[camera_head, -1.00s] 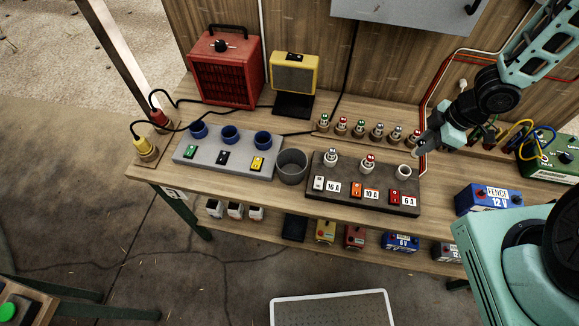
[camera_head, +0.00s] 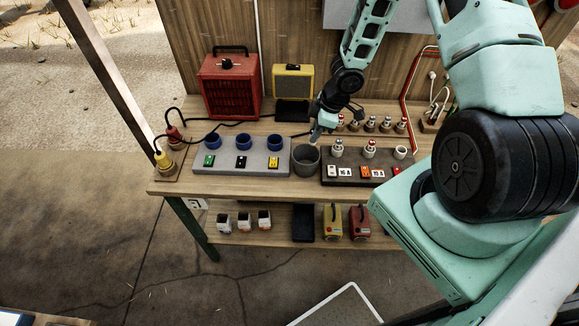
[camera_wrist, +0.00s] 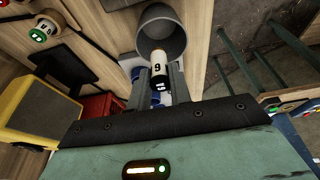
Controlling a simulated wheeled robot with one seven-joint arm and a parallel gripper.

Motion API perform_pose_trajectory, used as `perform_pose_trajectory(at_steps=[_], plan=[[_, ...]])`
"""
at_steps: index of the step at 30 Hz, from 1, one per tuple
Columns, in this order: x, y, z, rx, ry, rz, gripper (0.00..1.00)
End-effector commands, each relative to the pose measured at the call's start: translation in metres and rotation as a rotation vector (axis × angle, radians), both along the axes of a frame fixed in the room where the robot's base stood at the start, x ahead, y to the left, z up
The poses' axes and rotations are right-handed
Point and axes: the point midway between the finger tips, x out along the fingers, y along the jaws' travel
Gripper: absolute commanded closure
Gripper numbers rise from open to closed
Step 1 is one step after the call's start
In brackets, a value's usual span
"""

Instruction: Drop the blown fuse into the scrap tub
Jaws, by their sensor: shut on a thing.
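The grey scrap tub (camera_head: 306,163) stands on the bench between the grey socket board and the dark fuse block. My gripper (camera_head: 316,134) is just above the tub's rim, pointing down. In the wrist view my gripper (camera_wrist: 159,84) is shut on a white fuse (camera_wrist: 158,66) with a dark 6 or 9 on it. The fuse lines up with the open mouth of the tub (camera_wrist: 165,18). In the head view the fuse is too small to make out. I cannot tell whether its end is inside the rim.
The dark fuse block (camera_head: 343,180) beside the tub holds two fuses; its right socket (camera_head: 402,152) is empty. Several spare fuses (camera_head: 370,124) stand behind it. The grey board (camera_head: 222,163) with blue sockets is on the left. A red heater (camera_head: 230,85) and yellow lamp (camera_head: 293,80) stand behind.

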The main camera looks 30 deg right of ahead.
Motion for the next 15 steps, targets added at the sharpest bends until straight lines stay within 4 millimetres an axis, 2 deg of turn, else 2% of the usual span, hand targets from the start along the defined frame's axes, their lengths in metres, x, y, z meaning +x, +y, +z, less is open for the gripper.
perform_pose_trajectory(at_steps=[5, 15], plan=[[0.000, 0.000, -0.013, 0.000, 0.000, -0.001, 1.00], [0.000, 0.000, -0.051, 0.001, 0.000, -0.001, 1.00]])
